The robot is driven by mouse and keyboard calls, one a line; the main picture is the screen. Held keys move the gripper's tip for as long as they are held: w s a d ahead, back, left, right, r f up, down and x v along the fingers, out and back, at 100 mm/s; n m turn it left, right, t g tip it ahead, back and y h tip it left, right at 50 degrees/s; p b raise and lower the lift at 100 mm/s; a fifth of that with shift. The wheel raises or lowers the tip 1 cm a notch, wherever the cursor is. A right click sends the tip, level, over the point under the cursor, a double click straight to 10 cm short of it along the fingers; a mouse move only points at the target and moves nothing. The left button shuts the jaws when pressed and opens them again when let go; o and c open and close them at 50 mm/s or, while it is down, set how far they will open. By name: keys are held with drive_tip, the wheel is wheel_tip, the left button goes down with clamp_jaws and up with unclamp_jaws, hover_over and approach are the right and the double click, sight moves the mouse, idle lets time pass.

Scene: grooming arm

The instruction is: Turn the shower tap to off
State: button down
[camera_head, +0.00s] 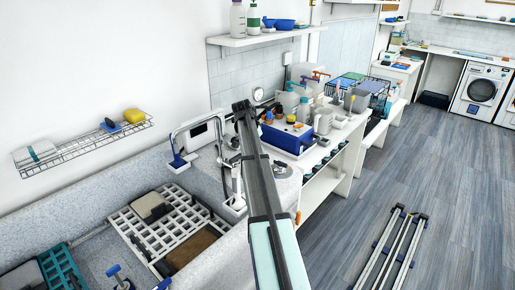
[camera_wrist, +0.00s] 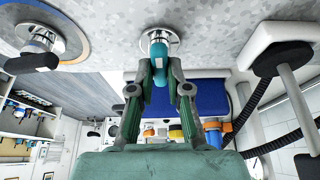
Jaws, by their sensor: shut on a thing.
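The shower tap (camera_wrist: 158,46) shows in the wrist view as a round chrome base on a speckled pale surface with a teal lever. My gripper (camera_wrist: 160,76) has its two green fingers closed around the teal lever, one on each side. The lever points from the chrome base toward my palm. In the head view my arm stands in front of the ledge, and I cannot make out the gripper or the tap clearly there.
A chrome fitting (camera_wrist: 38,40) on a round plate stands left of the tap in the wrist view. A black ribbed hose (camera_wrist: 285,125) hangs at the right. In the head view a blue box (camera_head: 289,142) stands on the bench, and a white grid (camera_head: 160,232) lies in the tub.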

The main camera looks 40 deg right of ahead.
idle(0.3)
drive_tip(key=c, duration=1.1)
unclamp_jaws()
drive_tip(key=v, duration=1.2)
drive_tip(key=shift+d, duration=0.1)
drive_tip(key=shift+s+d, duration=0.1)
